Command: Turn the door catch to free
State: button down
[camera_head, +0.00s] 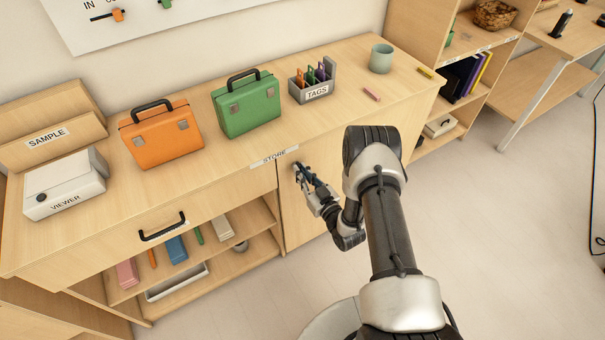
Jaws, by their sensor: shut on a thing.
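The door (292,226) is the light wood front panel below the STORE label (274,158), at the right part of the cabinet. It looks closed. My gripper (302,173) is at the upper left of this door, with its fingers shut on the small dark door catch. The catch is mostly hidden by the fingers, so which way it points cannot be told. My arm comes in from the lower right and covers the right side of the door.
An orange case (161,132), a green case (246,104) and a TAGS holder (313,81) stand on the cabinet top (215,165). A drawer with a black handle (162,228) and open shelves lie left of the door. The floor in front is clear.

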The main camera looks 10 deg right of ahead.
jog(key=c, duration=1.7)
grip_release()
jog(key=v, duration=1.2)
jog(key=shift+r, duration=0.1)
